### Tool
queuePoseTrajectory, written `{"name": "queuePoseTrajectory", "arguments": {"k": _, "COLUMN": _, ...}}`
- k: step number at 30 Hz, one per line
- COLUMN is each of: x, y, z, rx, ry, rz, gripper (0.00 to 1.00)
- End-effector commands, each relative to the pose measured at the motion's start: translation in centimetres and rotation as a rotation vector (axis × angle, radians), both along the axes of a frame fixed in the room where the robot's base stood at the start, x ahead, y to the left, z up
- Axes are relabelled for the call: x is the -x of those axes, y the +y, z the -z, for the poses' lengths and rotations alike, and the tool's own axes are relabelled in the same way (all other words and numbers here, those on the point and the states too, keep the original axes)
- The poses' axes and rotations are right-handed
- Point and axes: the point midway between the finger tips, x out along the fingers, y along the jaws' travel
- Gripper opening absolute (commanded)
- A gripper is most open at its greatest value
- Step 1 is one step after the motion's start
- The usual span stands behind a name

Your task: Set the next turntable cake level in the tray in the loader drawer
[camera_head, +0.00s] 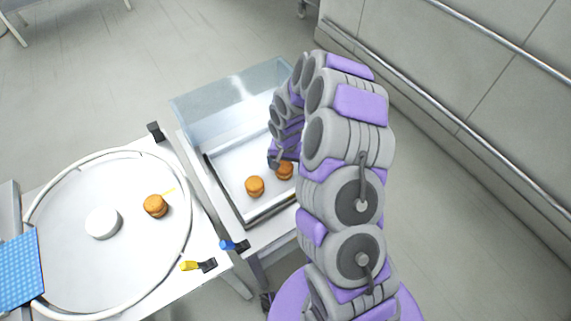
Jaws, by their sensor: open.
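One orange-brown cake (155,206) stands on the white round turntable (75,262), right of its white hub (103,223). The tray (247,222), with a dark rim, sits in the open loader drawer (201,190). Two cakes are in the tray: one (255,186) near its front left, and another (285,171) to the right of it. Both look upright. My gripper (277,162) is open, low over the tray, close beside the right cake. My arm hides the tray's right side, and I cannot tell whether the fingers touch that cake.
A clear panel (230,97) stands at the drawer's back. A raised white rail (184,180) rings the turntable. Blue (230,245) and yellow (190,266) handles sit at the table's front edge. A blue grid surface (18,272) lies at the left. Floor is open behind.

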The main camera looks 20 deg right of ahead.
Motion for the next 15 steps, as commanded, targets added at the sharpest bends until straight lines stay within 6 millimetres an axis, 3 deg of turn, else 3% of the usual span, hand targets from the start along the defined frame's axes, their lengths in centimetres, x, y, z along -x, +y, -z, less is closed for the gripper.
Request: {"name": "queuePoseTrajectory", "arguments": {"k": 15, "x": -0.2, "y": -0.1, "z": -9.5, "rx": 0.001, "ry": -0.004, "rz": 0.000, "gripper": 0.95}}
